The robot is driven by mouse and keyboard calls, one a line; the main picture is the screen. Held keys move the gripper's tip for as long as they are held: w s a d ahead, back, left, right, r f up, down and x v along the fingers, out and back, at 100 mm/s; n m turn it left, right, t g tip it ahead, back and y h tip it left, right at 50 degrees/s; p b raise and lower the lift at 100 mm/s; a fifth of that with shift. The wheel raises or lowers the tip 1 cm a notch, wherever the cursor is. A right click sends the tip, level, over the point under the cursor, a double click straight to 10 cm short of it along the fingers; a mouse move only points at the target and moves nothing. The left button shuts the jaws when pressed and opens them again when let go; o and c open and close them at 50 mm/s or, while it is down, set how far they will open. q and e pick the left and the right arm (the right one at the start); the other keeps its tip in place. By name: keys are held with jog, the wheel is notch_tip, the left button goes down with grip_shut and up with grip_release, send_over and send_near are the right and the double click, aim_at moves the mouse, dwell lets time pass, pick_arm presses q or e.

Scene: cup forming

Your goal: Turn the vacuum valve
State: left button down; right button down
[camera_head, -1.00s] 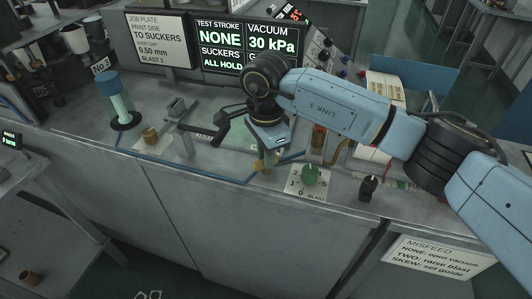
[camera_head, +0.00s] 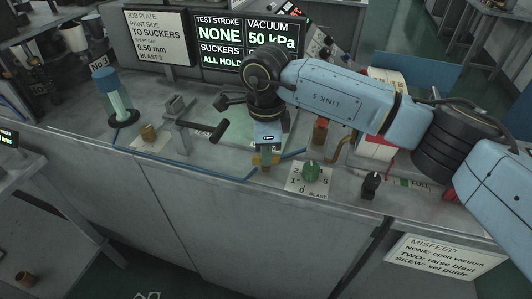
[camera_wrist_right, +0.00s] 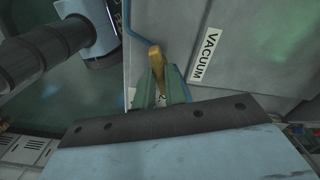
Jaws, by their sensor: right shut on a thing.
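The vacuum valve has a yellow-brass handle (camera_wrist_right: 155,57), which stands up between my green fingertips in the right wrist view, beside a "VACUUM" label (camera_wrist_right: 203,55). My right gripper (camera_head: 266,158) points down at the front edge of the bench and is shut on this handle. In the head view the fingers mostly cover the valve, and only a little brass (camera_head: 275,159) shows. The display (camera_head: 270,42) reads vacuum 50 kPa, test stroke NONE and suckers ALL HOLD. My left gripper is not in view.
A green blast knob (camera_head: 311,171) on a white dial plate stands just right of my right gripper, with a black knob (camera_head: 371,184) further right. A blue hose (camera_head: 205,176) runs along the bench front. A blue-capped cylinder (camera_head: 108,85) stands at the left.

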jog(key=m+b, duration=0.1)
jog(key=m, duration=0.2)
jog(key=shift+m, duration=0.4)
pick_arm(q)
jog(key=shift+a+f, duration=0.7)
pick_arm(e)
jog(key=shift+m, duration=0.4)
jog(key=c, duration=1.5)
grip_release()
jog(key=shift+o, duration=0.2)
jog(key=shift+r, duration=0.5)
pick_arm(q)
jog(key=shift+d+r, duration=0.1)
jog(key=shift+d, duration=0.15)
pick_arm(e)
notch_tip(320, 180, up, 12)
jog(key=shift+r, duration=0.25)
